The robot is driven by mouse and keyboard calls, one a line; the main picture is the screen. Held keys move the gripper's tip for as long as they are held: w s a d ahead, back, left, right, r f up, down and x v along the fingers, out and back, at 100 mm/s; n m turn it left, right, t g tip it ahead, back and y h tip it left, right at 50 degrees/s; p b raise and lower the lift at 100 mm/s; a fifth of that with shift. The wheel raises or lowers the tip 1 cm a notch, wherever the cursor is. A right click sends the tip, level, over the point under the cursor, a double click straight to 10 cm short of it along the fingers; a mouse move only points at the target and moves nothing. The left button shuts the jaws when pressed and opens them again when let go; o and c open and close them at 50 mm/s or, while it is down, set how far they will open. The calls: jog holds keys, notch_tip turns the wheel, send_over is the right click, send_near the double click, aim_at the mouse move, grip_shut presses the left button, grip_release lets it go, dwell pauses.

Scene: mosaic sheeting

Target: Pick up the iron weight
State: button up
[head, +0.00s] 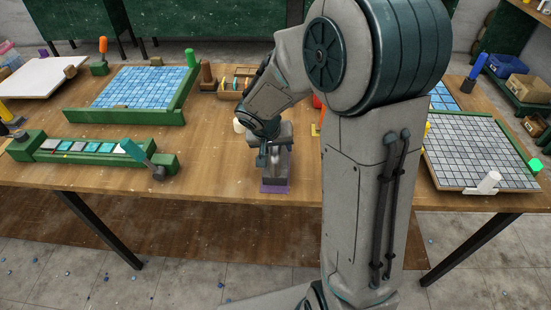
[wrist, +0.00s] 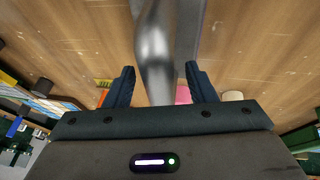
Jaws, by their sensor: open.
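The iron weight (head: 271,174) appears as a grey metal block near the front edge of the table, on a purple pad (head: 275,189). My gripper (head: 273,152) is right above it and hides its upper part. In the wrist view, a shiny grey metal bar of the weight (wrist: 155,55) runs between the two dark fingers of my gripper (wrist: 160,86). The fingers are open, one on each side of the bar, with a visible gap on both sides. Whether either finger touches it lower down is hidden.
The wooden table (head: 225,165) is bare left of the weight. A green rail tray (head: 85,160) with a teal-handled tool stands at left, a blue tile board (head: 140,88) behind it. A white cylinder (head: 239,126) stands close by my gripper. A grey tile board (head: 470,150) lies at right.

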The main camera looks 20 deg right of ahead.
grip_shut()
dwell(1.2)
jog(key=shift+w+r, duration=0.15)
